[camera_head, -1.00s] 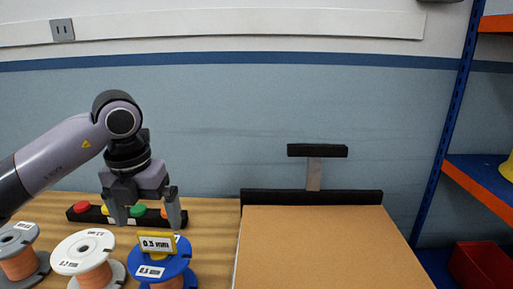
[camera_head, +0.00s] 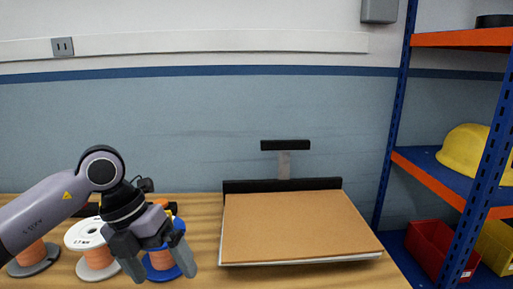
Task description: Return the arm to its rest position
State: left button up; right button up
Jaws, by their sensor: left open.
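My left arm comes in from the left, and its left gripper (camera_head: 165,272) hangs open over the left part of the wooden table, with nothing between its fingers. It is in front of a blue spool (camera_head: 160,263) with orange winding and partly hides it. A white spool (camera_head: 85,236) stands to the left of the gripper. A grey spool (camera_head: 38,262) stands farther left, partly covered by my arm. My right gripper is not in view.
A blue and orange shelf (camera_head: 402,120) holds a yellow helmet (camera_head: 465,152), with red (camera_head: 428,245) and yellow bins below. Bare table shows between gripper and board.

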pick_arm(q)
jog(key=s+d+r+n+g+h+p, duration=0.1)
jog(key=s+d+h, duration=0.3)
jog(key=d+h, duration=0.35)
jog(key=s+d+r+g+h+p, duration=0.1)
jog(key=s+d+r+g+h, duration=0.15)
jog(key=d+h, duration=0.45)
jog(key=w+a+f+n+t+p, duration=0.1)
jog(key=w+a+n+t, duration=0.1)
jog(key=n+t, duration=0.6)
jog(key=w+a+f+n+t+p, duration=0.1)
jog(key=w+a+n+t, duration=0.1)
jog(key=n+t, duration=0.7)
jog(key=a+f+n+t+y+p, duration=0.1)
jog(key=a+f+n+t+y, duration=0.3)
jog(key=a+f+n+y, duration=0.5)
jog(key=s+a+f+n+g+y, duration=0.2)
jog(key=s+f+n+g+y, duration=0.1)
jog(key=s+f, duration=0.4)
jog(key=s+a+f+n+g+y+p, duration=0.1)
jog(key=s+a+f+n+g+y, duration=0.2)
jog(key=f, duration=0.7)
jog(key=s+n+g+y, duration=0.1)
jog(key=s+n, duration=0.1)
jog(key=s, duration=0.1)
jog(key=shift+s+a+f, duration=0.25)
jog(key=shift+s+f, duration=0.05)
jog(key=shift+s, duration=0.1)
